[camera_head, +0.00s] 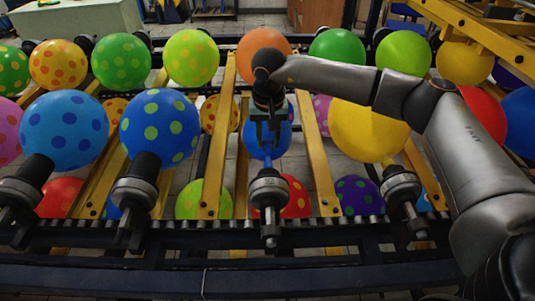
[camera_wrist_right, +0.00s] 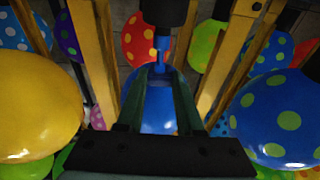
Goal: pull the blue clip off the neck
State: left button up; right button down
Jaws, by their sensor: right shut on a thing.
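My right gripper (camera_head: 267,146) reaches down over a blue balloon (camera_head: 286,134) in the middle of the head view. The balloon's blue neck (camera_wrist_right: 160,47) joins a dark nozzle on a round grey holder (camera_head: 269,190). In the right wrist view, the two fingers (camera_wrist_right: 159,74) close in on a small blue piece at the neck, the blue clip (camera_wrist_right: 158,68). The balloon (camera_wrist_right: 155,107) lies between and beyond the fingers. The fingers partly hide the clip, and its edges blend with the neck. My left gripper is not in view.
A yellow balloon (camera_head: 366,130) stands close on the right and a blue balloon with green dots (camera_head: 160,127) on the left. Yellow bars (camera_head: 312,165) run on both sides of the gripper. A toothed rail (camera_head: 180,226) crosses in front.

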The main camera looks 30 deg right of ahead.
aim_at(268, 139)
jog(key=shift+r+p, duration=1.4)
jog(key=shift+r, duration=0.85)
jog(key=shift+s+a, duration=0.1)
